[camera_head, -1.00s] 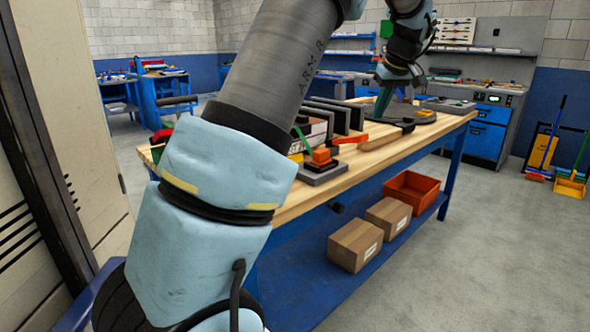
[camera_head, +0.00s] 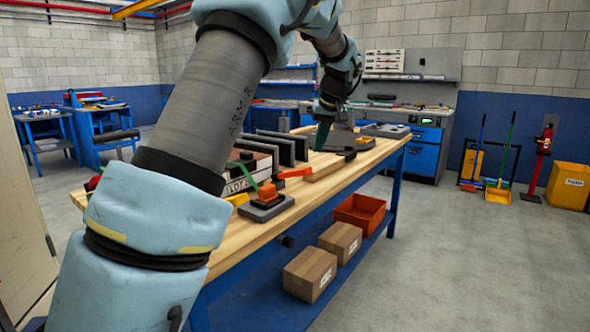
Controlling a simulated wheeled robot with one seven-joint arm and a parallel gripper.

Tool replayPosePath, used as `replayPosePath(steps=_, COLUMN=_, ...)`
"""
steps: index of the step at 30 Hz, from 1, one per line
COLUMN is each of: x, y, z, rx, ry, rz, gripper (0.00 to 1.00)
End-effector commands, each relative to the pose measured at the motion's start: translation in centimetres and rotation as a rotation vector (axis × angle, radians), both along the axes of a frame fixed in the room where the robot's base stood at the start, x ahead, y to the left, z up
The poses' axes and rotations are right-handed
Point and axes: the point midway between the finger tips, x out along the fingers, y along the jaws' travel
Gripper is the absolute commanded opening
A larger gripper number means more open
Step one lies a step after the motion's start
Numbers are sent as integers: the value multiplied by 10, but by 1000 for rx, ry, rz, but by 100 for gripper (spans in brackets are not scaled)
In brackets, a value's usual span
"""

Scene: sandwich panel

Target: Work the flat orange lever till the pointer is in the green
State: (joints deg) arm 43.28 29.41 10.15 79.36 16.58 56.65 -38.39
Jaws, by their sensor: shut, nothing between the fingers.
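My gripper (camera_head: 322,134) has dark green fingers, pointing down over the far half of the wooden workbench (camera_head: 250,235); they are shut with nothing visible between them. A flat orange strip (camera_head: 294,173), which looks like a lever, lies on the bench nearer to me and left of the gripper, apart from it. An orange block on a grey base (camera_head: 268,198) sits closer, near the bench's front edge. I cannot tell which of the two orange parts is the task's lever. No pointer or green zone can be made out on the bench.
Upright dark panels (camera_head: 270,148) and a box with lettering (camera_head: 250,172) stand left of the orange strip. An orange bin (camera_head: 360,213) and cardboard boxes (camera_head: 311,272) sit on the lower shelf.

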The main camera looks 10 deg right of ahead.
Motion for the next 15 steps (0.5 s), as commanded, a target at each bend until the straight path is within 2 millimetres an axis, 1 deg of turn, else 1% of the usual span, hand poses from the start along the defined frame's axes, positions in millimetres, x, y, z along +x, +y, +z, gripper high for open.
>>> replayPosePath(steps=1, x=3, y=1, z=8, rx=35, ry=17, rz=-78, gripper=0)
replayPosePath(steps=15, x=25, y=2, z=9, rx=364, ry=162, rz=-918, gripper=0)
